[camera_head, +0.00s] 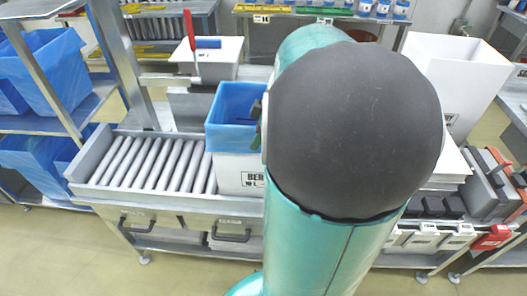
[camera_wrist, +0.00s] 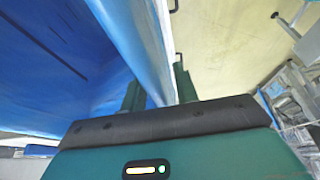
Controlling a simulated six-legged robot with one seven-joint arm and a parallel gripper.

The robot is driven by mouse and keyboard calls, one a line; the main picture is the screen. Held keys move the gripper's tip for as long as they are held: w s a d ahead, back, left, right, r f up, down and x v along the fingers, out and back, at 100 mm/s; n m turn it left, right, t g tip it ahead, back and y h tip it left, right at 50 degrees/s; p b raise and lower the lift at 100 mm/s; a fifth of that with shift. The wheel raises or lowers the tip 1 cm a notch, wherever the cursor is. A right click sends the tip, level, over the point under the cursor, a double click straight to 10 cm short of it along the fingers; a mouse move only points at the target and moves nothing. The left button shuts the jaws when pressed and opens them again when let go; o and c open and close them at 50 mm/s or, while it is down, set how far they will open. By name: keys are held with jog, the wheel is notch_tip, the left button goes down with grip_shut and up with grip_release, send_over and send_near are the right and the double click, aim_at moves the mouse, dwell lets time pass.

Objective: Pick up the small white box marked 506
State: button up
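A white box (camera_head: 238,172) with a blue liner (camera_head: 237,103) stands at the right end of the roller bench. Its label starts with "BER"; I cannot read a 506 on it. My arm hides its right part. In the wrist view my gripper (camera_wrist: 158,88) has one finger on each side of a blue-covered box wall (camera_wrist: 140,40). Whether the fingers press on it I cannot tell. Small white boxes (camera_head: 423,238) with labels too small to read sit low at the right, beyond my arm.
The roller bench (camera_head: 150,160) has bare rollers left of the lined box. Blue-lined bins (camera_head: 50,65) fill a rack at the left. A tall white box (camera_head: 450,75) and a red bin (camera_head: 492,237) are at the right. Open floor (camera_head: 60,250) lies in front.

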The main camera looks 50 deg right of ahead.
jog(key=shift+f, duration=0.15)
grip_shut()
dwell(1.5)
